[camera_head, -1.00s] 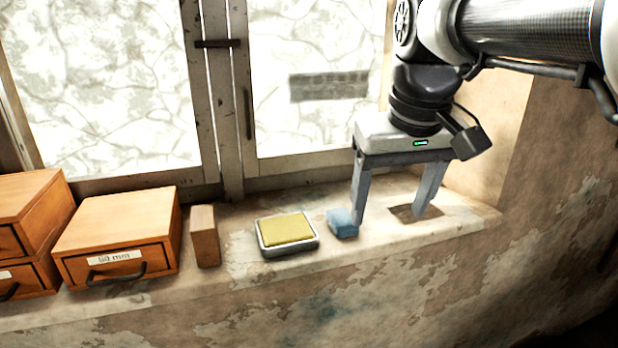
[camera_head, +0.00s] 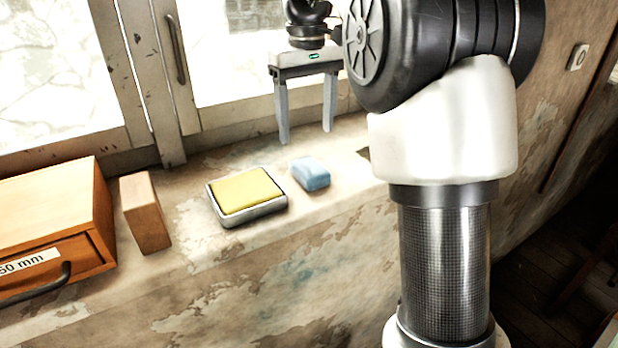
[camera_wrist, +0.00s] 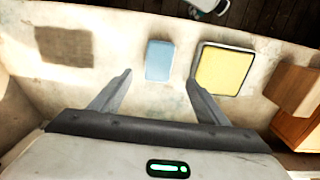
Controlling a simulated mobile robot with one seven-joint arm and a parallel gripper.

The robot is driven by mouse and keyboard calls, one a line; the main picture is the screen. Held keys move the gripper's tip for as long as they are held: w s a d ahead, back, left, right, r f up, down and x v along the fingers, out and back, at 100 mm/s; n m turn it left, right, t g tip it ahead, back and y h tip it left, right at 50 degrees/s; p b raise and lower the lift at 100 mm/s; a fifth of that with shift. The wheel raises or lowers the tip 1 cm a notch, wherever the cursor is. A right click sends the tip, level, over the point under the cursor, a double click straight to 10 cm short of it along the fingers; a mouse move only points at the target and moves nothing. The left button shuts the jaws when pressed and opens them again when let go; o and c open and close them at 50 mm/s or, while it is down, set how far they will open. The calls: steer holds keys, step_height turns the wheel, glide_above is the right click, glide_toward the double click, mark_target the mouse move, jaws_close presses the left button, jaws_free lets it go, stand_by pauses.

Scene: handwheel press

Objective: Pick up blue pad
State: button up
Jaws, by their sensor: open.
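The blue pad (camera_head: 310,173) is a small light-blue block lying on the worn window sill, just right of a yellow pad in a metal tray. In the wrist view the blue pad (camera_wrist: 159,60) lies beyond the fingertips, between their lines. My gripper (camera_head: 306,137) is open and empty, with its fingers pointing down behind the pad, toward the window. In the wrist view my gripper (camera_wrist: 160,82) shows two spread fingers with nothing between them.
The yellow pad's tray (camera_head: 250,215) stands close left of the blue pad. A wooden block (camera_head: 145,212) and a drawer box (camera_head: 55,215) stand farther left. The window frame (camera_head: 150,80) rises behind the sill. A dark patch (camera_wrist: 64,46) marks the sill's other side.

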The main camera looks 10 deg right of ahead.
mark_target(310, 166)
step_height(310, 166, down, 4)
steer(key=shift+r, duration=0.1)
steer(key=f, duration=0.2)
steer(key=f+b, duration=0.1)
steer(key=f, duration=0.2)
steer(key=shift+s+d, duration=0.2)
steer(key=shift+c, duration=0.2)
steer(key=c, duration=1.1)
